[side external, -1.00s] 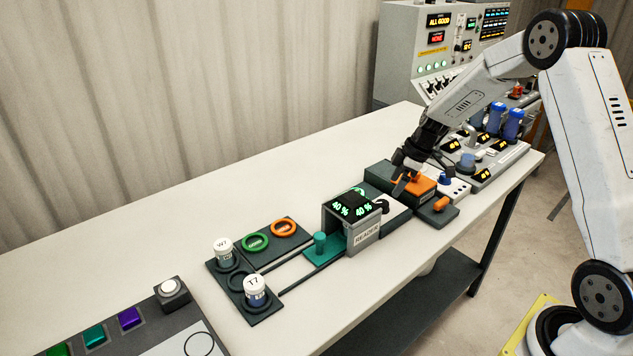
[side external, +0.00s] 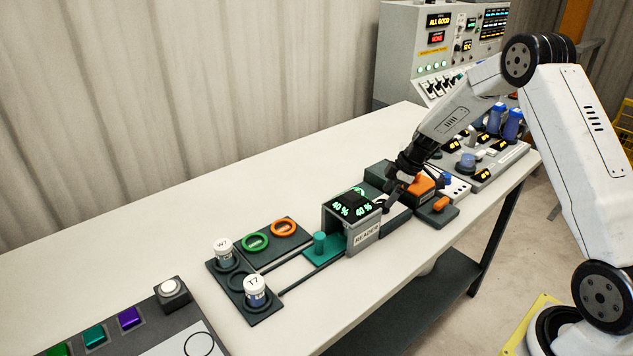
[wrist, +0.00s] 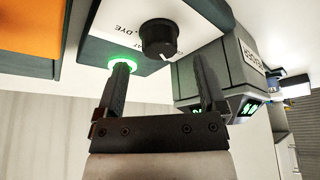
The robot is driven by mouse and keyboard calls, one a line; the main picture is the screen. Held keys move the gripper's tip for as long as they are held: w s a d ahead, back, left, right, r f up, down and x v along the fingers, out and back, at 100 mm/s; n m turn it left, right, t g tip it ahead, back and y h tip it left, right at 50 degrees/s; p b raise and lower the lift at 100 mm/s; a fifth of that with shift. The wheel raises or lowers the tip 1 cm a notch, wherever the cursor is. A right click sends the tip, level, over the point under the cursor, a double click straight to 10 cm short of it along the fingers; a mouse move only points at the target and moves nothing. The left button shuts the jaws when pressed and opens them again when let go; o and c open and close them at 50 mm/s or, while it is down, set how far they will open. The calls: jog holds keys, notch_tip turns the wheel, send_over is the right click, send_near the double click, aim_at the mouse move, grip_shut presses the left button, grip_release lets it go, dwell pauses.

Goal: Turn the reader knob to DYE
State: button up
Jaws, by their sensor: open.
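The black reader knob (wrist: 158,40) sits on a light panel in the wrist view. Its white pointer mark points down and slightly right in the picture. The DYE label (wrist: 120,34) is to its left; other lettering is partly hidden. My gripper (wrist: 161,62) is open, its fingers spread on either side of the knob, with the knob between and just beyond the tips. I cannot tell whether they touch it. In the side view my gripper (side external: 388,203) hides the knob. The reader (side external: 366,234) shows 40 % twice in green.
A lit green ring (wrist: 123,60) lies behind the left finger. An orange block (side external: 421,184) stands close to the right of my gripper. Vials W7 (side external: 223,250) and T7 (side external: 255,290) stand left of the reader. The table behind is clear.

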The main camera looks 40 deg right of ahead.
aim_at(383, 202)
jog(key=shift+x, duration=1.6)
grip_shut()
